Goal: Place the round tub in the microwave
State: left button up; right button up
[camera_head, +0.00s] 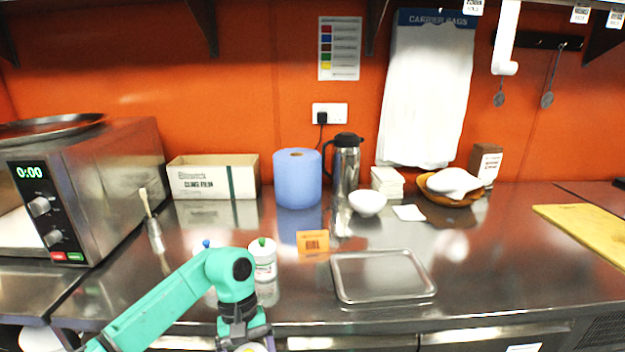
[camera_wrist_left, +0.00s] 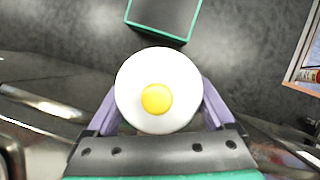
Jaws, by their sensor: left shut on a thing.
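My left gripper (camera_head: 243,336) is low at the front edge of the counter in the head view. It is shut on a round white tub with a yellow centre on top (camera_wrist_left: 157,97); the wrist view shows a finger on either side of it. In the head view only a sliver of the tub shows at the bottom edge. The steel microwave (camera_head: 128,185) stands at the far left, its display lit 0:00, well left of the gripper. Its front is cut off by the picture's edge, and a pale area shows left of the panel; I cannot tell the door's state. My right gripper is not in view.
A white bottle with a green top (camera_head: 263,262) stands just behind my left arm; a blue-topped one (camera_head: 206,243) is mostly hidden. A brush (camera_head: 152,225) stands beside the microwave.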

pick_arm(q)
jog(key=s+d+f+m+y, duration=0.1)
jog(key=s+f+m+y, duration=0.1)
jog(key=s+f+m, duration=0.3)
jog(key=a, duration=0.7)
jog(key=shift+w+r, duration=0.4)
jog(key=shift+d, duration=0.15)
